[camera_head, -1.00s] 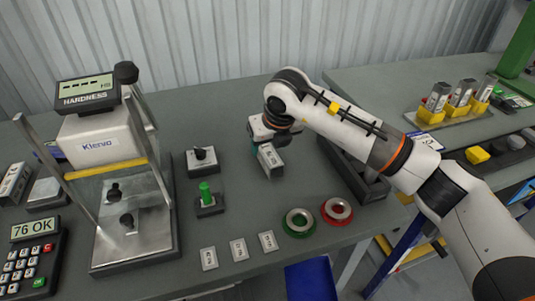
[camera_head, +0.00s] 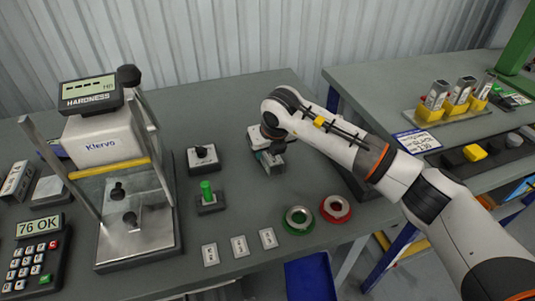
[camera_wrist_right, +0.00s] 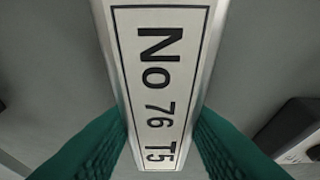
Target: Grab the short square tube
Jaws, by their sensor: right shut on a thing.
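The short square tube (camera_wrist_right: 158,60) fills the middle of the right wrist view, a silvery bar with a white label reading "No 76 T5". My right gripper (camera_wrist_right: 160,140) has its teal ribbed fingers pressed on both sides of it. In the head view my right gripper (camera_head: 266,152) is low over the grey table, and only a small part of the tube (camera_head: 270,164) shows below it. I cannot tell whether the tube touches the table. My left gripper is not in view.
A hardness tester (camera_head: 105,140) stands at left, with a knob block (camera_head: 202,157) and green-pegged block (camera_head: 208,200) beside it. Green (camera_head: 298,220) and red (camera_head: 336,208) rings lie near the front edge. Yellow holders (camera_head: 457,98) with tubes stand on the right table.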

